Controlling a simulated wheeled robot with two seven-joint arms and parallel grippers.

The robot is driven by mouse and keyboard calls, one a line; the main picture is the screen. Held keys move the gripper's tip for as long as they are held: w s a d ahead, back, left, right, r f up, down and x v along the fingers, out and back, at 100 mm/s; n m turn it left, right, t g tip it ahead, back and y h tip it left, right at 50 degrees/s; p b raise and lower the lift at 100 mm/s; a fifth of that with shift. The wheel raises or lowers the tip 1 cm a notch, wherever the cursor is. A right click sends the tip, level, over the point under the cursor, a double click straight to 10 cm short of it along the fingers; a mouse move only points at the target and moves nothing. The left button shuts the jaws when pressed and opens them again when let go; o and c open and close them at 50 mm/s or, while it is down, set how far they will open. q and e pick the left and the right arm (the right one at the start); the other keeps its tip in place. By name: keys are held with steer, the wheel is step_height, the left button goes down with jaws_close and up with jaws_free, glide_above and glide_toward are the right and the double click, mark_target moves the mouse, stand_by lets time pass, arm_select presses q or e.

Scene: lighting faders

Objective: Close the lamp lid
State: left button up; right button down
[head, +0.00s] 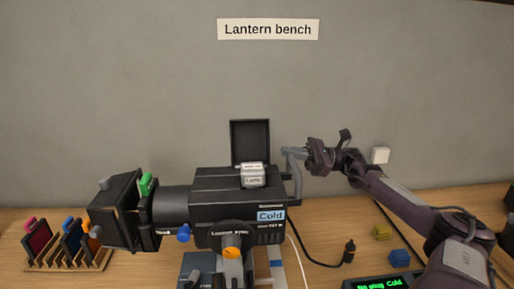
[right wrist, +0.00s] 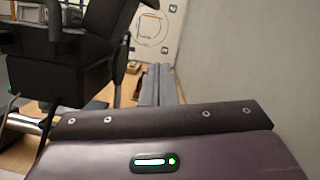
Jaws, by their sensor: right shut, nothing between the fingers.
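The black lantern (head: 235,205) stands on the bench, marked "Cold" on its side. Its lamp lid (head: 250,142) is a dark framed panel standing upright at the back of the housing, so it is open. A pale lamp unit (head: 253,175) shows in front of the lid in the top of the housing. My right gripper (head: 298,153) is shut and empty, just right of the lid and apart from it in the head view. Its grey fingers also show in the right wrist view (right wrist: 158,86), with the dark lantern body (right wrist: 65,75) to their left. My left gripper is out of view.
A grey handle (head: 297,188) rises at the lantern's rear, close below my right gripper. A rack of colour frames (head: 68,246) stands at the left.

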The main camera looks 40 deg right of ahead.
mark_target(256, 136)
steer(key=shift+w+a+r+p, duration=0.8)
steer(key=shift+a+r+p, duration=0.3)
steer(key=shift+a, duration=0.35)
steer(key=shift+w+a+r+p, duration=0.75)
steer(key=shift+a+r+p, duration=0.15)
steer(key=shift+a+p, duration=0.45)
steer(key=shift+w+a+r+p, duration=0.8)
steer(key=shift+a+r+p, duration=0.25)
steer(key=shift+a, duration=0.45)
steer(key=shift+f, duration=0.1)
